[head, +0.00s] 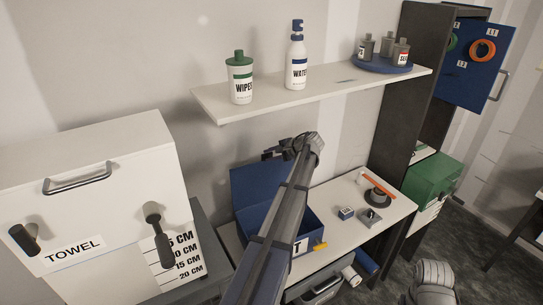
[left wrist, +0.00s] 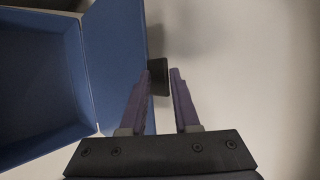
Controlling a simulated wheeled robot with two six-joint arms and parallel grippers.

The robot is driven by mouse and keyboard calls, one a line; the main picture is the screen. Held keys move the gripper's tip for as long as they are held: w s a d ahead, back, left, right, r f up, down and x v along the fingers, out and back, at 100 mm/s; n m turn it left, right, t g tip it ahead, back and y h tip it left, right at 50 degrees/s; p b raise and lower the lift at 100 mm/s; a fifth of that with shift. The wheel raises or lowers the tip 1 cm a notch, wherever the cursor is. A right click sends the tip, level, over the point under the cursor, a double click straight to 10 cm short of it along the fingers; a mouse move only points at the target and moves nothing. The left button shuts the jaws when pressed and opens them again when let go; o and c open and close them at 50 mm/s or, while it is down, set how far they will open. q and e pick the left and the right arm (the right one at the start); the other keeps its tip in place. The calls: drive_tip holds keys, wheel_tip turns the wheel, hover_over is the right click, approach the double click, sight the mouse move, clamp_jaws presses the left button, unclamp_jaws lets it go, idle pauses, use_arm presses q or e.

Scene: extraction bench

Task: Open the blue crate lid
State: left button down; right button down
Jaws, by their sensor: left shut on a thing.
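The blue crate (head: 312,220) stands on the white bench, partly hidden behind my left arm. Its blue lid (head: 252,183) is raised and stands roughly upright at the back of the crate. In the left wrist view the crate's open inside (left wrist: 38,85) shows at left, with the lid (left wrist: 118,60) beside it. A dark knob (left wrist: 158,76) on the lid is between the fingertips of my left gripper (left wrist: 161,82), which is shut on it. In the head view the left gripper (head: 275,153) is at the lid's upper edge. My right gripper is out of view.
A white shelf (head: 330,88) with bottles hangs above the crate. A white towel box (head: 90,190) is at left. On the bench (head: 345,195), right of the crate, are small items and an orange stick (head: 379,185). A dark cabinet (head: 410,110) with an open blue door stands further right.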

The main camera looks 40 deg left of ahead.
use_arm(q)
drive_tip(key=c, duration=1)
unclamp_jaws()
drive_tip(key=shift+a, duration=0.1)
drive_tip(key=shift+o, duration=0.2)
drive_tip(key=shift+d+r, duration=0.25)
drive_tip(key=shift+d, duration=0.05)
drive_tip(key=d, duration=1.2)
drive_tip(key=shift+d+p, duration=0.25)
drive_tip(key=shift+p, duration=0.1)
